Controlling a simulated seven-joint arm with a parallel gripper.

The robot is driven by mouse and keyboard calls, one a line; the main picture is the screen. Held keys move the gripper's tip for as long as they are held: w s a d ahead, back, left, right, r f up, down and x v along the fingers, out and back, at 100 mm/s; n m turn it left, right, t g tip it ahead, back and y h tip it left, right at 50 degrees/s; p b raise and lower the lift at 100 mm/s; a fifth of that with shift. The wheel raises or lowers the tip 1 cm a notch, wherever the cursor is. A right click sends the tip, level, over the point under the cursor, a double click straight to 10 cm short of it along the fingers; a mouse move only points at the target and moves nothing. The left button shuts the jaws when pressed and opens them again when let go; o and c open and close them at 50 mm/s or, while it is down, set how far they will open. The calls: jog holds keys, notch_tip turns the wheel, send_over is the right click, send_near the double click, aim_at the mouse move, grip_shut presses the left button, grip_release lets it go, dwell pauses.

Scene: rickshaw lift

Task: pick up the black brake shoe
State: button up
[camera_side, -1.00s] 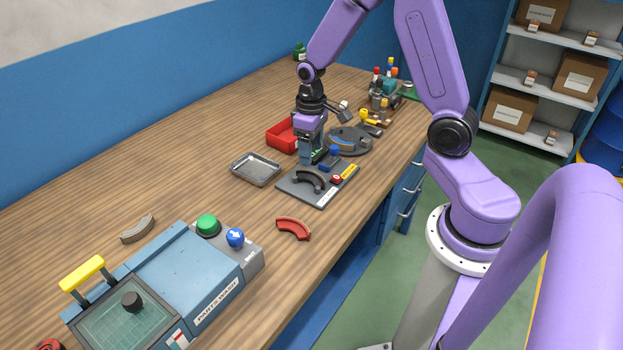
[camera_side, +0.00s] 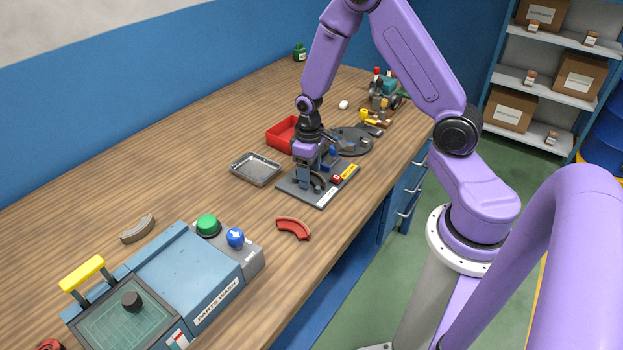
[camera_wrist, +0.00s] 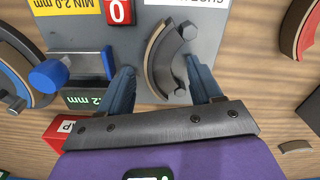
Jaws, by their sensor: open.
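The black brake shoe (camera_wrist: 170,52) is a dark curved piece with a tan outer edge, lying on the grey gauge plate (camera_wrist: 225,50) in the wrist view. In the side view the gripper hides much of it on the plate (camera_side: 323,201). My gripper (camera_wrist: 160,66) is open, with one blue-grey finger on each side of the shoe in the wrist view. In the side view my gripper (camera_side: 312,184) is low over the plate. I cannot tell whether the fingers touch the shoe.
A blue-knobbed slide (camera_wrist: 75,70) stands beside the shoe on the plate. A red shoe (camera_side: 293,229) lies nearer the parts washer (camera_side: 200,275), and a grey-tan shoe (camera_side: 138,229) lies at left. A metal tray (camera_side: 256,169) and red bin (camera_side: 282,132) are close by.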

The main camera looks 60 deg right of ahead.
grip_shut()
jog(key=shift+r, duration=0.75)
jog(key=s+a+r, duration=0.2)
jog(key=s+r, duration=0.9)
jog(key=s, duration=0.2)
jog(key=shift+s+a+r, duration=0.2)
jog(key=shift+s+r, duration=0.05)
jog(key=shift+s, duration=0.1)
